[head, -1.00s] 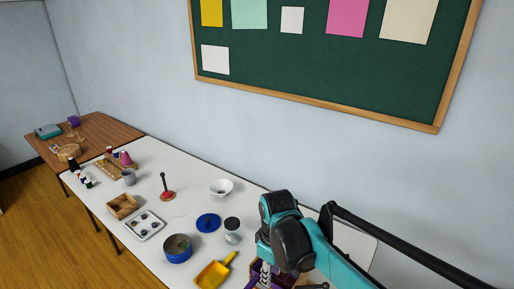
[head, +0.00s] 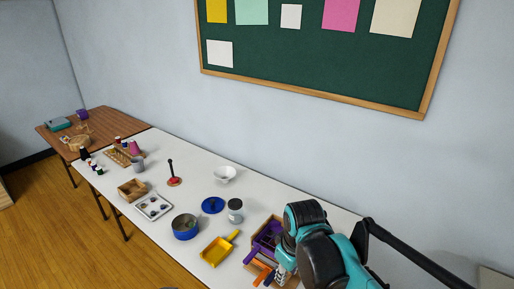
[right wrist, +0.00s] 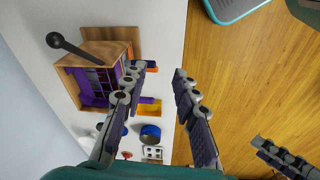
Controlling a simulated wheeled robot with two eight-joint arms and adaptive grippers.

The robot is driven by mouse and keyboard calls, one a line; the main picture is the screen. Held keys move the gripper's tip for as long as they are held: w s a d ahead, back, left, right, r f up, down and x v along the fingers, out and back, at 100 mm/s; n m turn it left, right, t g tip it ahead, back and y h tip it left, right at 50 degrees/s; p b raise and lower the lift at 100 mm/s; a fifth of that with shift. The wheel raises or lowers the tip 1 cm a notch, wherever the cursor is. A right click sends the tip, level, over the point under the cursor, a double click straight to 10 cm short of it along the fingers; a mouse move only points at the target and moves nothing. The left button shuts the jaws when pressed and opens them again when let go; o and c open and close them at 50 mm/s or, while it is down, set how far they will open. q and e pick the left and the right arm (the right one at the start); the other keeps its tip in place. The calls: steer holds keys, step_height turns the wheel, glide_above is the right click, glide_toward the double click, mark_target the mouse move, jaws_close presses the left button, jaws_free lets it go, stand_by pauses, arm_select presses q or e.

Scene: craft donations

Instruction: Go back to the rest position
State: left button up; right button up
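My right gripper (head: 281,273) is at the lower right of the head view, low by a wooden box with a purple inside (head: 264,236). In the right wrist view its two fingers (right wrist: 157,72) stand apart with nothing between them, so it is open and empty. The same wooden box (right wrist: 100,72) shows there beyond the left finger; I cannot tell whether they touch. My left gripper does not show in the head view. A grey jointed finger (right wrist: 284,157) at the lower right of the wrist view looks like part of it; its opening is hidden.
The white table (head: 150,226) holds a yellow dustpan (head: 215,251), a blue tin (head: 185,229), a blue lid (head: 212,205), a jar (head: 235,211), a white bowl (head: 225,174) and a muffin tray (head: 152,208). A brown table (head: 102,124) stands beyond. Wooden floor lies open at left.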

steer(key=s+d+f+m+t, duration=0.1)
steer(key=s+d+m+t, duration=0.4)
steer(key=d, duration=0.5)
steer(key=shift+s+f+m, duration=0.3)
steer(key=shift+s+m, duration=0.85)
steer(key=shift+m, duration=0.55)
